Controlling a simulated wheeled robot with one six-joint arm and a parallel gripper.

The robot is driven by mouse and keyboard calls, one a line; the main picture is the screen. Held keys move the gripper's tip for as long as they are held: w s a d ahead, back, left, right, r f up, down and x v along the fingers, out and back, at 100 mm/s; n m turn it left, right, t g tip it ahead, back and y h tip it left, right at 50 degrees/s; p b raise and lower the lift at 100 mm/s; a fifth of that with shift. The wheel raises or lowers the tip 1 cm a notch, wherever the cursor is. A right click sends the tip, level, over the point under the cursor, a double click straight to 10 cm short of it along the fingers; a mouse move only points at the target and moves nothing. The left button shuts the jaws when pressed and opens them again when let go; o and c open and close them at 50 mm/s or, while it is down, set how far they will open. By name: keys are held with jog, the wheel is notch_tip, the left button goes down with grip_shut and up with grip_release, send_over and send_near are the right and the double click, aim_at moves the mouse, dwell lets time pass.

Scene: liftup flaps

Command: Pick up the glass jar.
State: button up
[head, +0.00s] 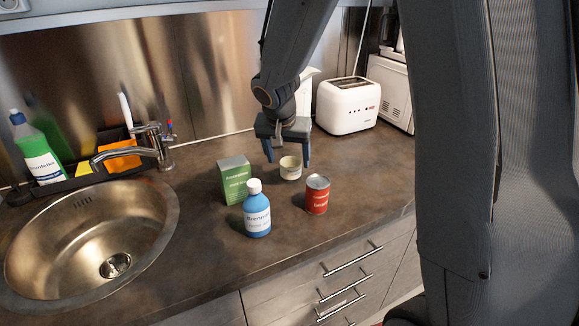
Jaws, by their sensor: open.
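A small, short cream-coloured jar with a pale label (290,173) stands upright on the dark counter, behind the red can; it is the only jar-like thing I see, though I cannot tell that it is glass. My gripper (288,163) points down with its two blue-grey fingers spread apart and empty. In the picture the jar shows between and slightly below the fingertips. I cannot tell from this one view whether the fingers are directly around it or a little behind or above it. No contact shows.
A green box (234,180) and a blue bottle with a white cap (257,212) stand left of the jar. A red can (317,196) stands close at its front right. A white toaster (347,106) is behind right. The sink (165,222) lies left. Counter to the right is clear.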

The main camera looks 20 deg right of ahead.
aim_at(291, 167)
jog(key=shift+p+x, duration=0.7)
jog(key=shift+x, duration=2.25)
jog(key=shift+d, duration=0.15)
jog(key=shift+r, duration=0.1)
jog(key=c, duration=1.3)
